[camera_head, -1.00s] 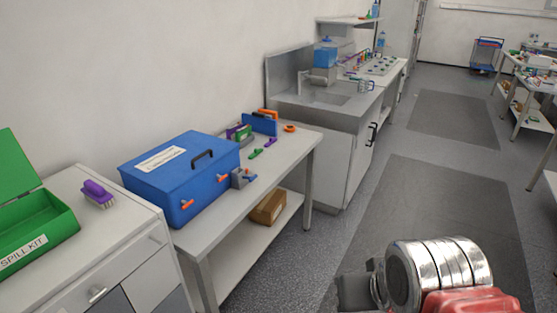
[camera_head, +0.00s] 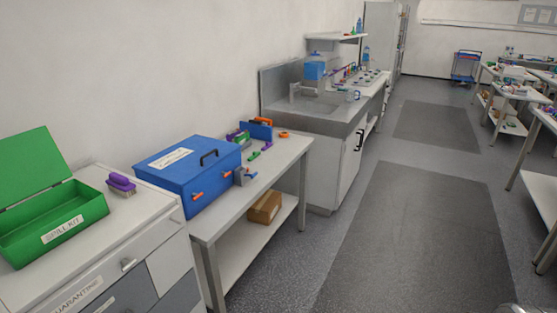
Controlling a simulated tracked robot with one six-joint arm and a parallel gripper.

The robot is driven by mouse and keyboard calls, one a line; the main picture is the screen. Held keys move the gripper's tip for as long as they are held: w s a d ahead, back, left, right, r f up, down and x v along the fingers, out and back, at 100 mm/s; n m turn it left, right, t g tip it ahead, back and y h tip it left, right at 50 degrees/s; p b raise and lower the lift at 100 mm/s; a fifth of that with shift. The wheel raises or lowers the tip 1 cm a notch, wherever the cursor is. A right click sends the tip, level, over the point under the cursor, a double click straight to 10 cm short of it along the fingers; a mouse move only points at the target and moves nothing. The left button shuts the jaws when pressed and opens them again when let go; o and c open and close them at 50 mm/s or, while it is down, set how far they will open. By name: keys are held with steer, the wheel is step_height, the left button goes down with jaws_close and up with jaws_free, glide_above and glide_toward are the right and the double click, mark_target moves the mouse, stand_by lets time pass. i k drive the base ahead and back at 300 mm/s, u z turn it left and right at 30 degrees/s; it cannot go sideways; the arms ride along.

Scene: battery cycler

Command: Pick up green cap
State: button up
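No item in view can be clearly told as the green cap. A small green piece (camera_head: 254,155) lies on the bench to the right of the blue box, too small to identify. More green shows among coloured items (camera_head: 241,139) at the back of that bench. My gripper is not in view; only a silver sliver of my arm shows at the bottom right edge.
A blue box (camera_head: 182,182) stands on the bench (camera_head: 240,203). An open green spill kit (camera_head: 60,228) and purple brush (camera_head: 121,184) sit on the left cabinet. A sink counter (camera_head: 313,119) stands beyond. Tables (camera_head: 541,190) line the right. The floor between (camera_head: 400,240) is clear.

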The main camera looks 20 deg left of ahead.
mark_target(255, 155)
steer(key=u, duration=0.15)
steer(key=i, duration=2.25)
steer(key=u, duration=0.85)
steer(key=i, duration=0.65)
steer(key=u, duration=0.95)
steer(key=i, duration=0.75)
steer(key=u, duration=0.4)
